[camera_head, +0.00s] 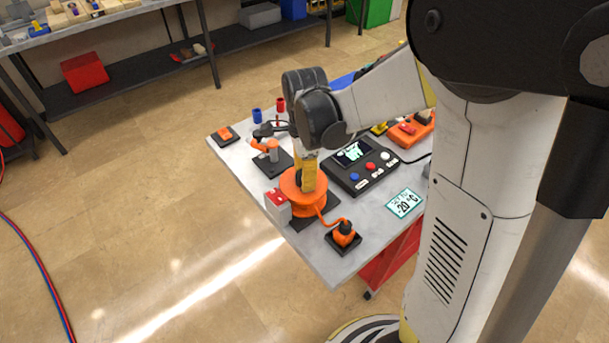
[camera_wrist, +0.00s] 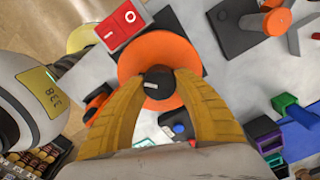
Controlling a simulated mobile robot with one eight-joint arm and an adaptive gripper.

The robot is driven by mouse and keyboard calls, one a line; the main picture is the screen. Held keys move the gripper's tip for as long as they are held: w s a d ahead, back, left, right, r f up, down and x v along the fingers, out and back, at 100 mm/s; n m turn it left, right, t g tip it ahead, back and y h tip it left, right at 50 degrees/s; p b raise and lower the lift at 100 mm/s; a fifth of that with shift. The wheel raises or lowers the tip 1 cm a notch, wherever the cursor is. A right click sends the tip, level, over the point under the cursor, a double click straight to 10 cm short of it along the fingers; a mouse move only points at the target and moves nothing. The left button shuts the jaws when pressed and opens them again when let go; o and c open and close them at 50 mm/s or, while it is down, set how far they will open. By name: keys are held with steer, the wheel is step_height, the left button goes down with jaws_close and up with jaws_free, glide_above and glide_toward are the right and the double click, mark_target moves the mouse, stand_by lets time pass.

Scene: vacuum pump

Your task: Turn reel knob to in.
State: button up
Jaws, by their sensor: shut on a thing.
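The reel is an orange disc (camera_head: 290,187) on a dark base at the left-front part of the table, and its orange face (camera_wrist: 160,54) also shows in the wrist view. The reel knob (camera_wrist: 157,84) is a black round knob with a short white mark at the reel's middle. My gripper (camera_wrist: 158,92) has its two yellow fingers on either side of the knob and is shut on it. In the head view my gripper (camera_head: 308,178) points down over the reel, and the fingers partly hide the knob.
A red-and-white switch box (camera_head: 277,204) stands beside the reel. A black panel (camera_head: 362,168) with a screen and colored buttons lies right of my gripper. An orange plug block (camera_head: 343,234) sits in front. A small orange-armed device (camera_head: 270,152) stands behind the reel.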

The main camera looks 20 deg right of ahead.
steer(key=m, duration=0.4)
steer(key=shift+m, duration=0.3)
steer(key=shift+s+m, duration=0.1)
steer(key=shift+m, duration=1.6)
steer(key=o, duration=1.2)
step_height(320, 180, up, 12)
